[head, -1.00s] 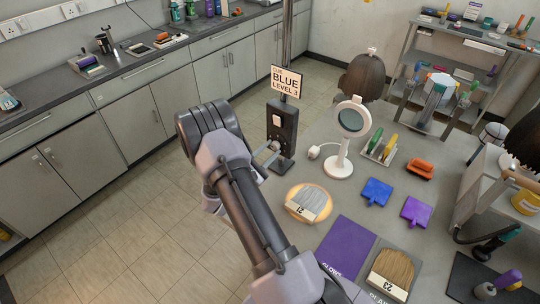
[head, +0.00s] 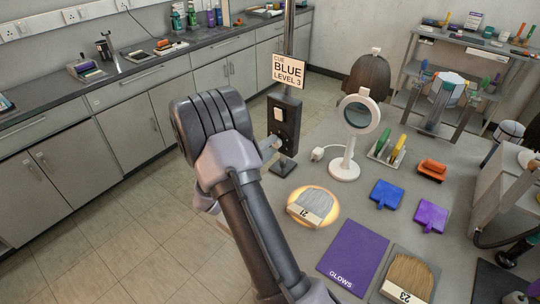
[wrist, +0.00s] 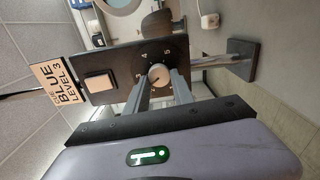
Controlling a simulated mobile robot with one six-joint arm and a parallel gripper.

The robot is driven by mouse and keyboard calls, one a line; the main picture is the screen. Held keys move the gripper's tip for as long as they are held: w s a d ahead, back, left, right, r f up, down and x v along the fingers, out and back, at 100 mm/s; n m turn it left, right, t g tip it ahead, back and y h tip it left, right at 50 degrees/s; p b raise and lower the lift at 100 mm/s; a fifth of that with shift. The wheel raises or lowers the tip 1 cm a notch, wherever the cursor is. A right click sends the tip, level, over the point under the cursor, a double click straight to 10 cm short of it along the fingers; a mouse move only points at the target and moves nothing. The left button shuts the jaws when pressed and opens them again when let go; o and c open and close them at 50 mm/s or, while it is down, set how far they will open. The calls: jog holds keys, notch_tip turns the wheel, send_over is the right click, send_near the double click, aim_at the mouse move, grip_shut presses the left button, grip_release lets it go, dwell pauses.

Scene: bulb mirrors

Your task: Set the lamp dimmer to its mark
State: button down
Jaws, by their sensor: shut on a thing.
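The lamp dimmer is a dark upright box (head: 284,117) on a post with a square base, with a pale rocker switch on its face. Its round knob (wrist: 158,75) shows in the wrist view, with small numbers beside it, some partly hidden. My gripper (wrist: 160,80) is shut on the knob, one finger on each side. In the head view my gripper (head: 270,146) reaches the lower part of the box and is partly hidden by my arm. A sign (head: 289,72) above the box reads "CUE BLUE LEVEL 3"; it also shows sideways in the wrist view (wrist: 57,82).
A round white mirror (head: 345,168) stands right of the dimmer. On the table are a glowing disc (head: 332,205) under a numbered grey brush-like piece, a purple mat (head: 350,262), blue (head: 385,194) and purple (head: 431,216) pieces, and a rack (head: 384,153).

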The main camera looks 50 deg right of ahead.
jog(key=shift+r+m+b, duration=0.1)
jog(key=shift+m+b, duration=1.05)
jog(key=shift+m, duration=1.95)
jog(key=c, duration=1.1)
grip_release()
jog(key=a+p, duration=0.1)
jog(key=a, duration=0.4)
jog(key=s+a+p, duration=0.1)
jog(key=a+p, duration=0.1)
jog(key=a, duration=0.4)
jog(key=a+p, duration=0.1)
jog(key=a, duration=0.5)
jog(key=shift+s+a+p, duration=0.2)
jog(key=shift+s+p, duration=0.1)
jog(key=shift+p, duration=0.05)
